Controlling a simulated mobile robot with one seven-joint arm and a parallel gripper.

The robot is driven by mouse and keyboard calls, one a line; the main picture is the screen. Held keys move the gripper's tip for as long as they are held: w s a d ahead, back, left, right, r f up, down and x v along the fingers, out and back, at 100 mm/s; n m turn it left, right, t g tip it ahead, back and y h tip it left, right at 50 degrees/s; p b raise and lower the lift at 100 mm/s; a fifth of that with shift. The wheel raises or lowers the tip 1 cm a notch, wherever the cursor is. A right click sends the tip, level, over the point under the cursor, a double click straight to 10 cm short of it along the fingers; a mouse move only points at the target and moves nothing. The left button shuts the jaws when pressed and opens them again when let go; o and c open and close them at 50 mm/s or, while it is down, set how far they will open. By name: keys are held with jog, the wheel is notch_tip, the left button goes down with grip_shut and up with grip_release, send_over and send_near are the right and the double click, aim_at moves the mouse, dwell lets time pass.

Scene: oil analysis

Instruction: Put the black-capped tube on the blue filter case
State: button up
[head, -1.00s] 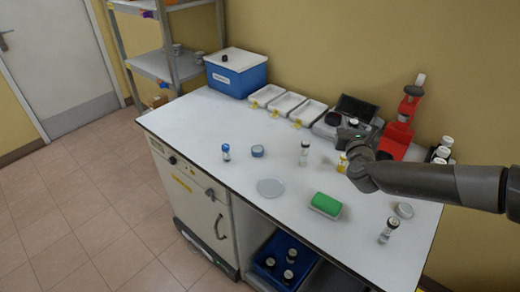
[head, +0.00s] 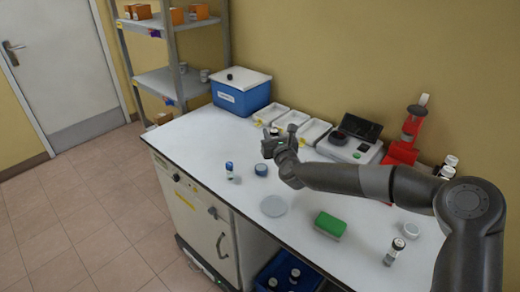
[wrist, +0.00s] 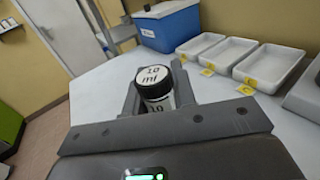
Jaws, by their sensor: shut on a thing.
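My gripper (wrist: 155,98) is shut on a black-capped tube (wrist: 153,78) with a white label on the cap top and more white on its body. The tube's lower part is hidden by the gripper. In the head view my gripper (head: 271,137) is over the middle-back of the bench, in front of the white trays. A small round blue case (head: 261,170), which looks like the blue filter case, sits on the bench below and slightly left of my gripper in the picture. Nothing is seen on top of it.
A blue-capped tube (head: 230,170) stands left of the case. A clear round dish (head: 273,206) and a green sponge (head: 330,224) lie nearer the front. A blue box (head: 241,94) with a white lid and several white trays (wrist: 245,63) stand at the back.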

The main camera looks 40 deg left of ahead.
jog(key=shift+s+a+f, duration=0.25)
jog(key=shift+a+f, duration=0.45)
jog(key=shift+f, duration=0.4)
jog(key=shift+s+a+f, duration=0.25)
jog(key=shift+a+f, duration=0.4)
jog(key=shift+f, duration=0.45)
jog(key=shift+s+a+f, duration=0.25)
jog(key=shift+a+f, duration=0.45)
jog(key=shift+f, duration=0.4)
jog(key=shift+f, duration=0.1)
jog(key=o, duration=1)
jog(key=shift+c, duration=0.2)
jog(key=v, duration=1.2)
